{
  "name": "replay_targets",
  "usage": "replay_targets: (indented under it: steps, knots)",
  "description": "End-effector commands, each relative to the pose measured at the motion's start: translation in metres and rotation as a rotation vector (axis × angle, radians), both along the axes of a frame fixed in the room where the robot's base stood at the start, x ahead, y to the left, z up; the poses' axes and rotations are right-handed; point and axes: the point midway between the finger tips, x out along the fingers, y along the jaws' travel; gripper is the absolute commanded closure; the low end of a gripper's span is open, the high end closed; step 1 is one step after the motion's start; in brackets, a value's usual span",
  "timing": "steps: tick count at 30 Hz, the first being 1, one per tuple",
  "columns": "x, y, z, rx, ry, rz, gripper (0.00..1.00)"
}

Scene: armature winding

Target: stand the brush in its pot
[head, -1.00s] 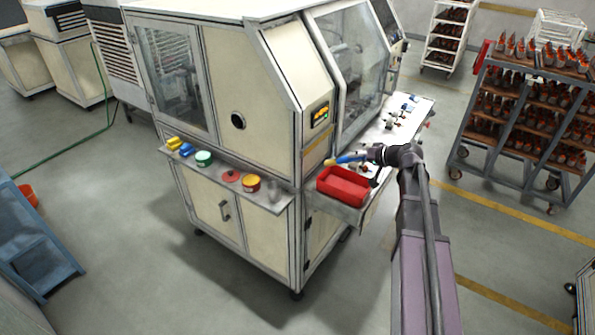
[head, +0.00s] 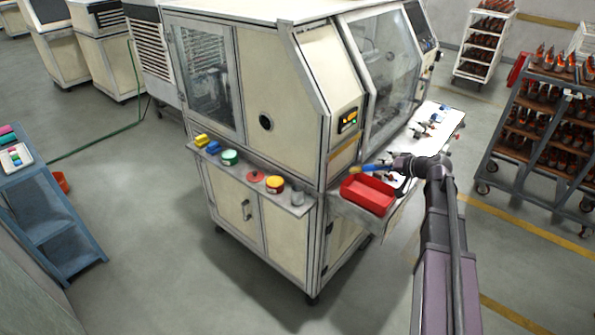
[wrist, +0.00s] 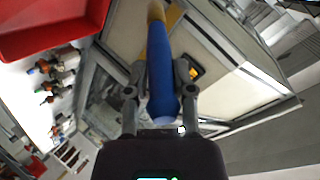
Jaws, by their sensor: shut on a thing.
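My gripper (head: 393,168) is shut on the brush (head: 374,168), which it holds above the red tray. The brush has a blue handle and a tan end that points left in the head view. In the wrist view the blue handle (wrist: 162,95) lies between the two fingers of my gripper (wrist: 161,88), with the tan end at the top edge.
The red tray (head: 368,194) sits on the machine's front ledge under the brush. The side shelf (head: 240,178) also holds yellow, blue, green and red items. The cream machine (head: 262,85) rises behind it.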

Motion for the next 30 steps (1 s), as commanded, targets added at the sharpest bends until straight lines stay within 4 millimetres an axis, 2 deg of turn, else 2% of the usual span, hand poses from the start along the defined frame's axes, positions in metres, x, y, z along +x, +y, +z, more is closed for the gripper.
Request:
replay_targets:
  steps: [15, 30]
  knots:
    - [0.000, 0.000, -0.057, 0.000, 0.000, 0.000, 1.00]
    - [0.000, 0.000, -0.062, 0.000, 0.000, 0.000, 1.00]
